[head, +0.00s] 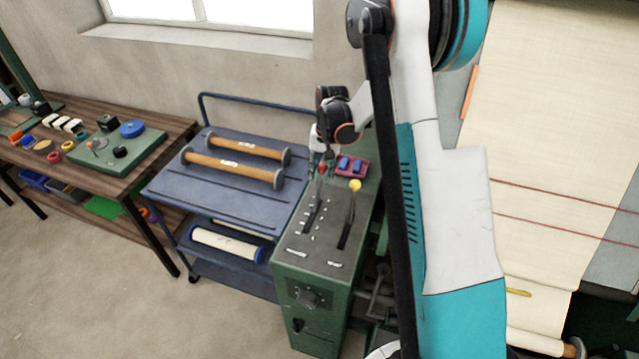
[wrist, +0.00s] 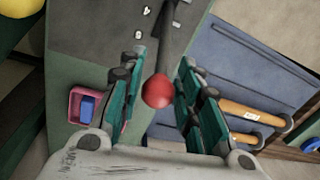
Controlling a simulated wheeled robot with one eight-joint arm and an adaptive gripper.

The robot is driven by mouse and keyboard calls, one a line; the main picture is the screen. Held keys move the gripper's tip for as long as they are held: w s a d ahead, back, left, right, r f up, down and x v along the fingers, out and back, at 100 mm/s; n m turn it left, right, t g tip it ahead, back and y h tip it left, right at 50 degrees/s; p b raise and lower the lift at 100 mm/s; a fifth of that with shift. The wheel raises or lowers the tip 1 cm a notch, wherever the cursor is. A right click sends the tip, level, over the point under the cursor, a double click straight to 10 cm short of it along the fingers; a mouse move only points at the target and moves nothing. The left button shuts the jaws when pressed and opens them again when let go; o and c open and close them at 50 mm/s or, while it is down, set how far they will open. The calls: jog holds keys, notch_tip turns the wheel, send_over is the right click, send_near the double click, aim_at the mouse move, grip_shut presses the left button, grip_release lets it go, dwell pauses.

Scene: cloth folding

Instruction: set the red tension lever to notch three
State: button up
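The red tension lever's round red knob (wrist: 158,91) lies between my gripper's two fingers in the wrist view, with narrow gaps beside it. Its dark shaft (wrist: 172,45) runs up the picture to the panel. In the head view the red knob (head: 322,169) shows small below my gripper (head: 321,158), at the far end of the green control box (head: 310,262). My gripper (wrist: 163,62) is open around the knob, and no firm contact is visible. Small white notch marks (head: 308,222) line the lever slot; I cannot read them surely.
A second lever with a yellow knob (head: 355,185) stands just right of the red one. A pink tray with blue pieces (head: 352,166) sits behind it. A blue cart (head: 225,182) with wooden rollers stands left. The loom cloth (head: 560,130) is at right, beyond my arm.

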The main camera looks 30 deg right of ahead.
aim_at(318, 195)
jog(key=f, duration=0.5)
jog(key=shift+w+a+f, duration=0.15)
jog(key=shift+a+f, duration=0.1)
jog(key=shift+f, duration=0.1)
jog(key=shift+c, duration=0.2)
grip_shut()
